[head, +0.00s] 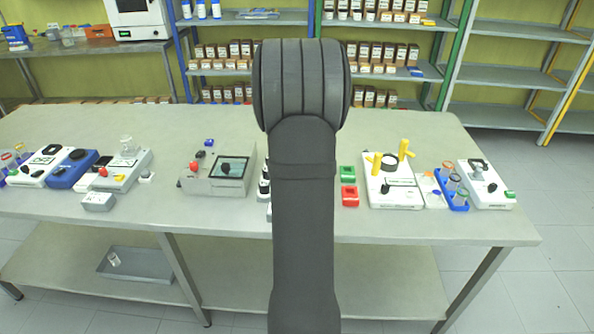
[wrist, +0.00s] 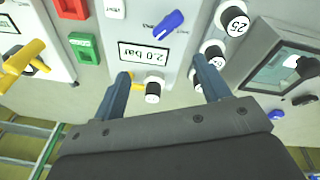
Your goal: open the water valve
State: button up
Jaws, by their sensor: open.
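In the wrist view my gripper (wrist: 162,70) is open, with its two blue-grey fingers apart over the lower end of a light panel (wrist: 185,50). The panel carries a display reading "2.0 bar" (wrist: 146,54), seen upside down. A blue lever handle (wrist: 168,22) sits on the panel beyond the fingertips, pointing obliquely. A black-and-white knob (wrist: 153,92) is between the fingers, apart from both. A small yellow part (wrist: 136,86) shows beside the left finger. I cannot read which control is labelled water. In the head view my arm hides most of this panel and the gripper.
Right of the fingers are several black-and-white knobs (wrist: 212,48) and a grey box with a screen (wrist: 290,68). To the left are green (wrist: 83,47) and red (wrist: 70,8) blocks and a yellow-handled unit (head: 392,190). The bench front (head: 420,225) is bare.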

notch_tip(320, 180, up, 9)
jog(key=s+n+g, duration=0.1)
jog(key=n+g, duration=0.1)
jog(key=n, duration=0.4)
notch_tip(320, 180, down, 17)
jog(key=shift+a+f, duration=0.1)
jog(key=shift+a, duration=0.05)
jog(key=c, duration=1)
jog(key=shift+m, duration=0.9)
jog(key=o, duration=1)
